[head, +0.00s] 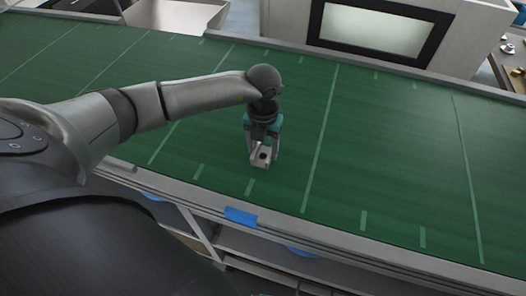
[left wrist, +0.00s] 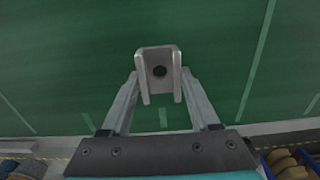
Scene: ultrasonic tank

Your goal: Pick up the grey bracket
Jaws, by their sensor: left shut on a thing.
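In the left wrist view the bracket (left wrist: 159,72) sits between the two fingertips of my left gripper (left wrist: 158,84), with a finger against each side. The gripper is shut on it. I cannot tell whether the bracket touches the surface or is slightly above it. My right gripper is not in view.
The green bench top (head: 400,150) with pale lines is clear around the gripper. A grey rail (head: 330,237) with blue tape (head: 241,217) runs along its front edge. A pale box with a dark-framed panel (head: 378,32) stands behind the bench. Shelves show below.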

